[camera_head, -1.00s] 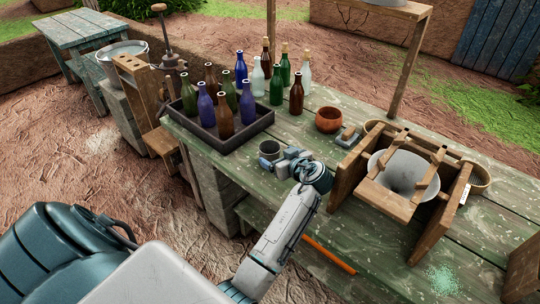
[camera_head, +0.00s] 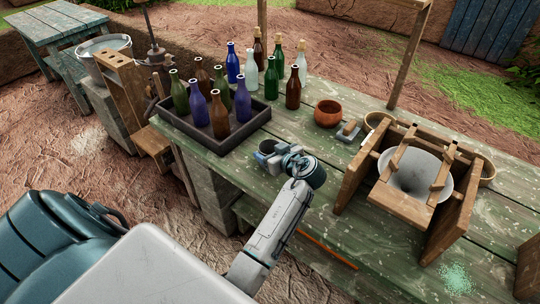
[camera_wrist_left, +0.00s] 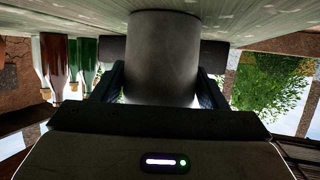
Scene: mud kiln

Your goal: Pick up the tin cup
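The tin cup (camera_head: 268,146) is a small grey cup standing on the green worn workbench (camera_head: 300,120), just in front of the bottle tray. My left gripper (camera_head: 263,153) is at the cup, low over the bench, and partly hides it. In the left wrist view, which looks upside down, the cup (camera_wrist_left: 163,55) stands between the two fingers of my left gripper (camera_wrist_left: 163,85). The fingers are spread wide beside its wall, and no clear grip shows. The cup appears to rest on the bench. My right gripper is not in view.
A dark tray (camera_head: 225,146) with several bottles stands behind and left of the cup. An orange-brown bowl (camera_head: 327,113) and a small block-like tool (camera_head: 349,130) are to the right. A wooden frame holding a grey funnel (camera_head: 412,180) stands farther right.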

